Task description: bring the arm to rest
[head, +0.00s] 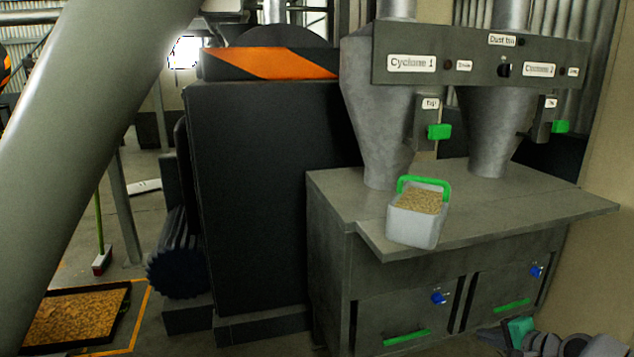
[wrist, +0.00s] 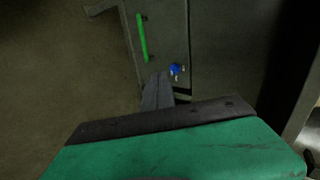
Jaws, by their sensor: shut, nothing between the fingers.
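My gripper (wrist: 157,91) shows in the wrist view as two dark grey fingers side by side, shut and empty. They point toward the front of the grey cabinet and hold nothing. The green body behind them, with its dark edge, fills the bottom of that view. In the head view green and grey parts of my arm's end show at the bottom right edge, low in front of the cabinet (head: 331,240). Whether the fingers touch the cabinet cannot be told.
A grey bin of grain (head: 414,228) with a green handle stands at the cabinet top's front edge, under the cyclones. A door has a green handle (wrist: 142,38) and blue knob (wrist: 176,69). A grain tray (head: 128,300) and broom (head: 101,261) are on the left floor.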

